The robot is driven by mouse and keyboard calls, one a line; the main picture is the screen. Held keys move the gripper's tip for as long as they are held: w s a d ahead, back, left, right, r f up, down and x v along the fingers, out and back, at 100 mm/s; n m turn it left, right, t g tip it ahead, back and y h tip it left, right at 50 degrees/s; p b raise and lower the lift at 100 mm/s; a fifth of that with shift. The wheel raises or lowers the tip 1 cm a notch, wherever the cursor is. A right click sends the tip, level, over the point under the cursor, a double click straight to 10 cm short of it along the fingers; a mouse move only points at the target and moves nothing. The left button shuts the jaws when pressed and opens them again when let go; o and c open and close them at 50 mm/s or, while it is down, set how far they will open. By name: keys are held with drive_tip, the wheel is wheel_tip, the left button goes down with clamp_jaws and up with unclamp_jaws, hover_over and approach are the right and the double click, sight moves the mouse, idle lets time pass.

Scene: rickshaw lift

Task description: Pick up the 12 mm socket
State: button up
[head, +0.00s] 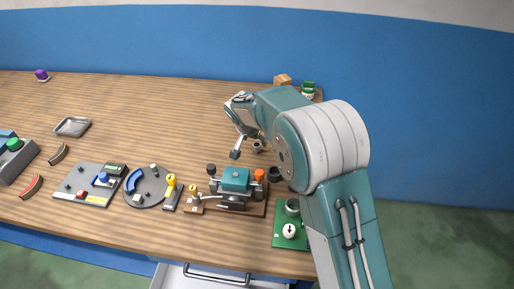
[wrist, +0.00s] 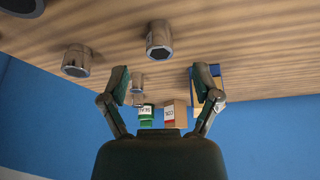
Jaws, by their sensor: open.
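Several sockets show in the wrist view; no size mark is readable, so I cannot tell which is the 12 mm one. A chrome socket (wrist: 159,40) with a hex hole is in the upper middle, beyond the gap between my fingers. A second chrome socket (wrist: 76,61) is to its left, and a smaller metal piece (wrist: 137,82) appears lower, near the left finger. My gripper (wrist: 162,78) is open, with nothing between its fingertips. In the head view my gripper (head: 237,152) is above the table, beside a small socket (head: 258,146), partly hidden by my arm.
A green jar (head: 308,88) and a brown box (head: 282,79) stand at the table's back edge. A teal-topped fixture (head: 236,180) and a green board (head: 290,232) are in front.

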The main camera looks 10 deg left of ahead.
sight(256, 146)
drive_tip(key=x, duration=0.5)
drive_tip(key=shift+f, duration=0.2)
drive_tip(key=shift+s, duration=0.1)
clamp_jaws()
